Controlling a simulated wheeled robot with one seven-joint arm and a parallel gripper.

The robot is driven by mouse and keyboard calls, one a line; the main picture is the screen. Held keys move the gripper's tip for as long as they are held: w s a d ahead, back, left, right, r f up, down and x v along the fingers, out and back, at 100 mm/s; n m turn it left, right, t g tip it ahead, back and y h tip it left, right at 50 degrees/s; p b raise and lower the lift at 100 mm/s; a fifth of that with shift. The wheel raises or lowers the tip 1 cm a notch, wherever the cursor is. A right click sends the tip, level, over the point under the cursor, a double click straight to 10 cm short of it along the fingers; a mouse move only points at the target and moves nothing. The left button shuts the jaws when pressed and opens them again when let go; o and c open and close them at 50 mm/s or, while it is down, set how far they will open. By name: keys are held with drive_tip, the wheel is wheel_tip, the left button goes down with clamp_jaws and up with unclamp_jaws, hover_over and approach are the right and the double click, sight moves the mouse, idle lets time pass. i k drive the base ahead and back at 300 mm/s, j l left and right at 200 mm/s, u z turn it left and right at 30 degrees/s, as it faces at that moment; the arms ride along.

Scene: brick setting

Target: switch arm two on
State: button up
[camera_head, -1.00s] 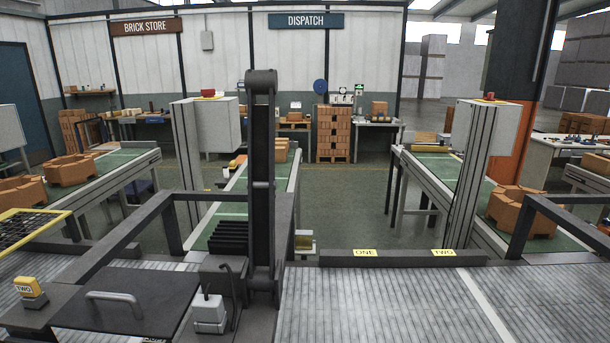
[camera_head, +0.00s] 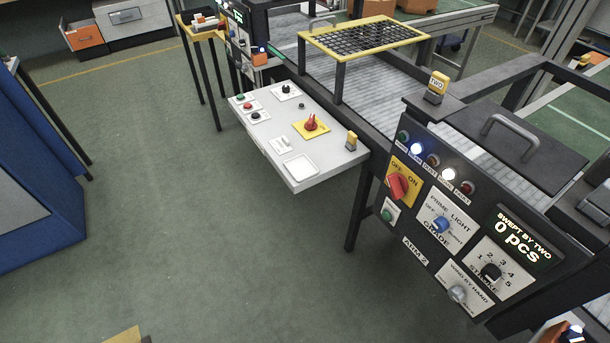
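The black control panel marked ARM 2 (camera_head: 415,243) is at the right in the head view, tilted and facing me. Its red rotary switch (camera_head: 398,187) sits on a yellow plate with OFF and ON printed above it. I cannot tell for sure which word the handle points to. A green push button (camera_head: 388,214) is just below. In the lamp row above, two lamps glow white, one near the left (camera_head: 417,149) and one further right (camera_head: 448,174). The display (camera_head: 523,236) reads SWEPT BY TWO, 0 pcs. My gripper is not in view.
The panel also has a blue GRADE knob (camera_head: 441,225), a black STROKE dial (camera_head: 490,271) and a WIND BY HAND knob (camera_head: 458,294). A white desk (camera_head: 272,153) with another red switch (camera_head: 311,123) juts out to the left. Green floor (camera_head: 210,250) in front is clear.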

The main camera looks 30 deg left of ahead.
sight(398, 184)
drive_tip(key=u, duration=0.5)
drive_tip(key=i+j+u, duration=0.2)
drive_tip(key=i+u, duration=0.2)
drive_tip(key=i+j+u, duration=0.1)
drive_tip(key=i+u, duration=0.3)
